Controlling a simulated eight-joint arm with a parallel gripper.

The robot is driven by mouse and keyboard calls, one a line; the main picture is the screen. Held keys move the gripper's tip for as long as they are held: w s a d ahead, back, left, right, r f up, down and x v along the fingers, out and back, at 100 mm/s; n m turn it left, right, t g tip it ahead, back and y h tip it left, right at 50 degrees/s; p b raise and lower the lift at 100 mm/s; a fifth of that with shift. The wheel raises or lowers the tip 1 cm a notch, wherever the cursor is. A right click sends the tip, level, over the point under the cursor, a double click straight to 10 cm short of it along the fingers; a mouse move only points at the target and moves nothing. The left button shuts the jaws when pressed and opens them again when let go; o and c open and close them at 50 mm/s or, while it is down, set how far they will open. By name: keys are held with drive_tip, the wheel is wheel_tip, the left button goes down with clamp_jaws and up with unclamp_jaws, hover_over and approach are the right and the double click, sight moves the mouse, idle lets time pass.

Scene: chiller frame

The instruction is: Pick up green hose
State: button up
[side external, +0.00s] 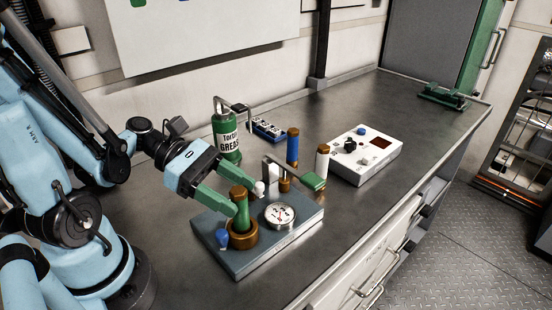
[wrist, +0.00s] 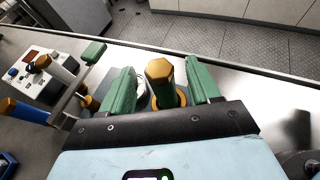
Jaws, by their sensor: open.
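The green hose (side external: 241,214) stands upright in a brass socket (side external: 243,237) on the grey base plate (side external: 278,249), with a brass hex cap on top. In the wrist view the hose (wrist: 165,88) stands between the two green fingers of my gripper (wrist: 167,82). In the side view my gripper (side external: 230,197) reaches down to the hose from the upper left, its fingers near the hose's upper part. The fingers are open; in the wrist view a gap shows on either side of the hose. The hose's lower end is hidden in the socket.
A round gauge (side external: 280,213), a blue knob (side external: 222,237) and a green-handled lever (side external: 313,181) are close by on the plate. Blue (side external: 292,147) and white (side external: 322,162) hoses stand behind. A grease bottle (side external: 226,138) and white control box (side external: 364,155) are farther back.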

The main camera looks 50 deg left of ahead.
drive_tip(key=shift+x, duration=0.8)
drive_tip(key=shift+c, duration=0.3)
clamp_jaws()
